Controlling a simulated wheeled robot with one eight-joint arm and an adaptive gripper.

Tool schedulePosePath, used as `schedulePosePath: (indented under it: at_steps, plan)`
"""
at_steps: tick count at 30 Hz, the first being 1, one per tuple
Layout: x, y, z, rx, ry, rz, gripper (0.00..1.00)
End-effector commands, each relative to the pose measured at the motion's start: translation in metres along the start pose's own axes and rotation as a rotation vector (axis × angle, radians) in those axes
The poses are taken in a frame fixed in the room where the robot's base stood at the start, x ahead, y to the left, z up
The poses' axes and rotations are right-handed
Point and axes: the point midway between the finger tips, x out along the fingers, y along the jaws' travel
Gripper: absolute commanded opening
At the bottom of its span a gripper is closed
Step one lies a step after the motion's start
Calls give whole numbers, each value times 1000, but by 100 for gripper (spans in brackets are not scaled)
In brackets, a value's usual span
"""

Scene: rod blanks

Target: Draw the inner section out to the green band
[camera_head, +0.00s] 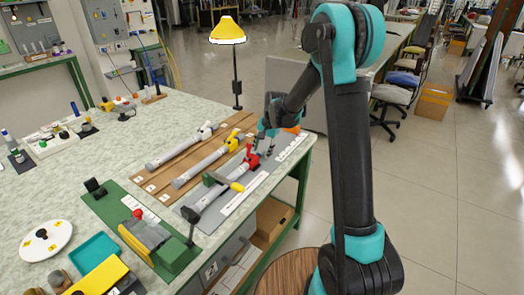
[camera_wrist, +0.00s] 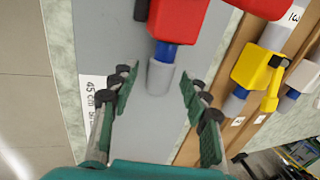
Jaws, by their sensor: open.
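The red clamp body (camera_head: 251,160) lies on the grey strip nearest the table's right edge. In the wrist view the red body (camera_wrist: 178,18) is at the top, with a blue collar (camera_wrist: 166,51) and a short grey tube end (camera_wrist: 160,77) projecting toward me. That tube end looks like the inner section. No green band can be made out on it. My gripper (camera_wrist: 157,95) is open, with one finger on each side of the tube end and gaps showing at both sides. In the head view my gripper (camera_head: 268,138) is beside the red clamp.
A yellow-clamped rod (camera_head: 207,163) and a white-clamped rod (camera_head: 180,146) lie parallel on brown boards to the left. A white label (camera_wrist: 92,100) reading 45 cm lies left of the fingers. A green fixture (camera_head: 150,240) stands at the front. The table edge is close on the right.

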Motion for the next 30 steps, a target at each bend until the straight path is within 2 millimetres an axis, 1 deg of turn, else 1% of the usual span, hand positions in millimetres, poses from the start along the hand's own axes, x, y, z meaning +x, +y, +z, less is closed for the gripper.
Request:
schedulePosePath:
  at_steps: [9, 11, 18, 21, 30]
  plan:
    - [3, 0, 0, 0, 0, 0, 47]
    - [3, 0, 0, 0, 0, 0, 40]
    - [3, 0, 0, 0, 0, 0, 11]
    - [3, 0, 0, 0, 0, 0, 0]
    - [3, 0, -1, 0, 0, 0, 0]
